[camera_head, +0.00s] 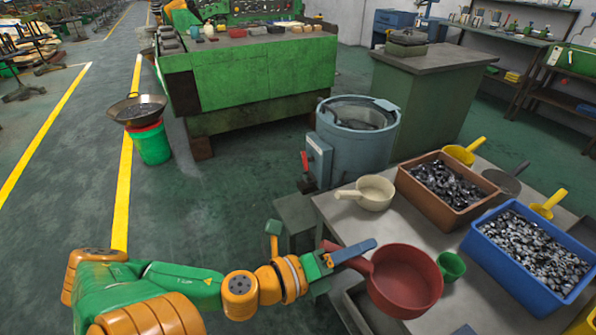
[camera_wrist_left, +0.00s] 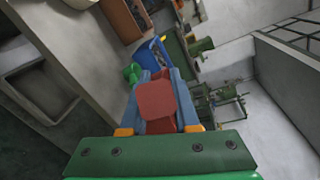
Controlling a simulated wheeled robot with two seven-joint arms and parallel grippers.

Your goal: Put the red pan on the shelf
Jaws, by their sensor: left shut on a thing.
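The red pan (camera_head: 405,282) is at the near side of the grey work table in the head view. Its handle points up and left. My left gripper (camera_head: 348,256) is shut on the handle. In the left wrist view the red handle (camera_wrist_left: 156,100) is between the blue fingers of the left gripper (camera_wrist_left: 158,112). I cannot tell whether the pan touches the table top or hangs just above it. Shelves (camera_head: 545,42) with small items stand along the wall at the back right; I cannot tell whether the task's shelf is there. My right gripper is not in view.
The table (camera_head: 335,215) holds a cream pan (camera_head: 368,192), a brown bin (camera_head: 405,182) and a blue bin (camera_head: 480,245) of metal parts, and a green cup (camera_head: 452,266) close to the red pan. A blue-grey drum machine (camera_head: 355,150) stands behind. The floor at left is open.

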